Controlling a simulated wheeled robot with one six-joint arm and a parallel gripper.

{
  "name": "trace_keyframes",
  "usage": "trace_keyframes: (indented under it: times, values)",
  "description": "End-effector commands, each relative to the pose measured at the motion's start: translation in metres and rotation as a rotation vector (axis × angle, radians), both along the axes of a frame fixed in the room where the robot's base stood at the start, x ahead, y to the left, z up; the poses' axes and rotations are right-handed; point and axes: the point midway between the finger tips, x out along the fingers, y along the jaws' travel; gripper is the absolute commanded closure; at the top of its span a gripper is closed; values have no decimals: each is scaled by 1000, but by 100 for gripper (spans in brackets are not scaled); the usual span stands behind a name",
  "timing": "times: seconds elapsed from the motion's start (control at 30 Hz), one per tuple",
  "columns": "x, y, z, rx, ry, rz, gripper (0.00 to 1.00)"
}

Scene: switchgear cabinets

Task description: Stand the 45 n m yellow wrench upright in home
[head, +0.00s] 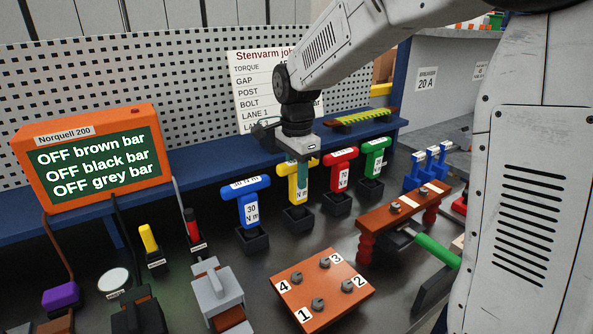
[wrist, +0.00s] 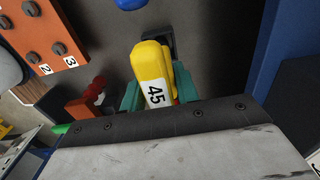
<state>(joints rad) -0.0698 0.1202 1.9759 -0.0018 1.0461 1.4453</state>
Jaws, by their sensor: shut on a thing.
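The yellow wrench (head: 294,184) is upright, with its label partly showing in the head view and "45" readable in the wrist view (wrist: 152,72). Its lower end is at the mouth of a small dark holder (head: 299,219); I cannot tell how deep it sits. My gripper (head: 303,172) comes down from above and is shut on the wrench's upper part. In the wrist view its teal fingers (wrist: 158,98) lie on both sides of the yellow head. No label reading "home" shows.
A blue 30 wrench (head: 248,208) stands left in its holder; red (head: 341,170) and green (head: 374,158) wrenches stand right. An orange numbered block (head: 318,290) lies in front. An orange display (head: 92,158) stands left. A perforated panel (head: 150,90) is behind.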

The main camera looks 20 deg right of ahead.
Motion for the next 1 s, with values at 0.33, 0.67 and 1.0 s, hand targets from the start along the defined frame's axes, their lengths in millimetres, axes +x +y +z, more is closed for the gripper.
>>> trace_keyframes:
  times: [0.33,0.67,1.0]
  values:
    - [0,0,-8,0,-1,0,100]
    - [0,0,-12,0,-1,0,100]
    - [0,0,-12,0,-2,0,100]
